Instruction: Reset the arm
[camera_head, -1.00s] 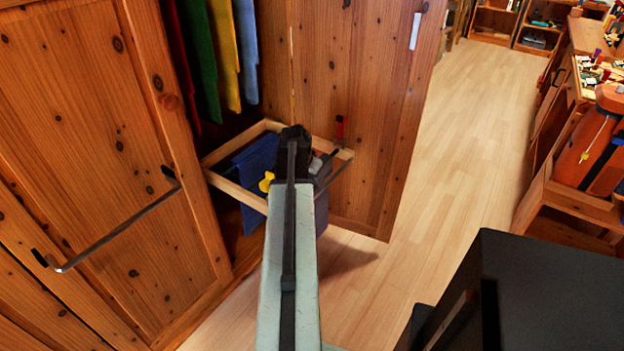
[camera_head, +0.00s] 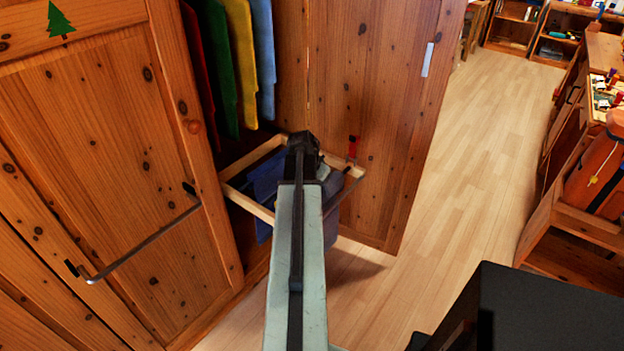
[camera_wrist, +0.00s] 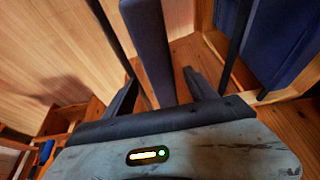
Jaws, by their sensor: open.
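My arm (camera_head: 295,265) reaches forward from the bottom of the head view toward an open wardrobe. My gripper (camera_head: 305,155) is at its far end, over a pale wooden frame (camera_head: 262,205), perhaps a pulled-out drawer or rack. The arm hides part of this frame and most of the jaws. In the wrist view my gripper (camera_wrist: 160,85) is open, with dark fingers apart. I see nothing held between them, though dark bars cross close by. Blue cloth (camera_head: 265,180) hangs in the frame, and contact with my gripper cannot be told.
A closed wardrobe door (camera_head: 110,150) with a metal handle (camera_head: 140,240) stands left. An open door (camera_head: 375,110) stands behind the frame. Coloured clothes (camera_head: 235,60) hang inside. Clear wooden floor (camera_head: 470,140) lies right, with a wooden unit (camera_head: 575,235) beyond it.

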